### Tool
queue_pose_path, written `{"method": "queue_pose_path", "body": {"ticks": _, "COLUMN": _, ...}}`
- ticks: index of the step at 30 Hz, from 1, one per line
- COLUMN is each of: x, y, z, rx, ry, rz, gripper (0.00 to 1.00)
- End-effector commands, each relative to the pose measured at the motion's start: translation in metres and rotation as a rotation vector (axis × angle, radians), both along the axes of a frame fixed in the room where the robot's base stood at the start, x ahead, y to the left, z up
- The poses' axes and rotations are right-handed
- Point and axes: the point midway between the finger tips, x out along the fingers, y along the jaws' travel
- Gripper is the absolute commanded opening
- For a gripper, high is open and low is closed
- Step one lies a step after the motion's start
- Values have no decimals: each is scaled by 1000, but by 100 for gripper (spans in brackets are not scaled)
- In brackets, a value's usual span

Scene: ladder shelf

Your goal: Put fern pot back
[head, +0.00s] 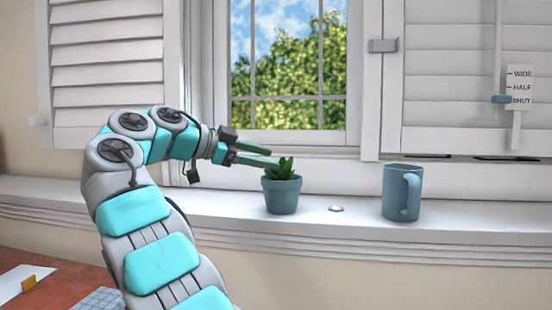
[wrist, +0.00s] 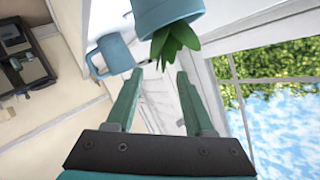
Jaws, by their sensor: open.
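The fern pot is a blue-grey pot (head: 282,195) with a short green plant (head: 284,169). It stands upright on the white window sill (head: 240,222), left of the blue mug. My gripper (head: 273,157) reaches in from the left at the height of the leaves, above the pot's rim. Its fingers are apart with nothing held. In the wrist view the pot (wrist: 168,12) is at the top edge, partly cut off. Its leaves (wrist: 178,42) point down towards the gap between my open fingertips (wrist: 160,72). I cannot tell whether a finger touches the leaves.
A blue mug (head: 397,195) stands to the right, with a small pale object (head: 336,208) between it and the pot. The window (head: 288,70) is behind. The sill is clear at far right.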

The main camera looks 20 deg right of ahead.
Motion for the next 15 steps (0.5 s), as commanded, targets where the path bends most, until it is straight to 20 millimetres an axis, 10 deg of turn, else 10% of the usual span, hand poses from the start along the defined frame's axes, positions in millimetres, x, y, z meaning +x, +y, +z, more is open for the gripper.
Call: {"method": "queue_pose_path", "body": {"ticks": 15, "x": -4, "y": 28, "z": 9, "rx": 3, "ry": 0, "rz": 3, "gripper": 53}}
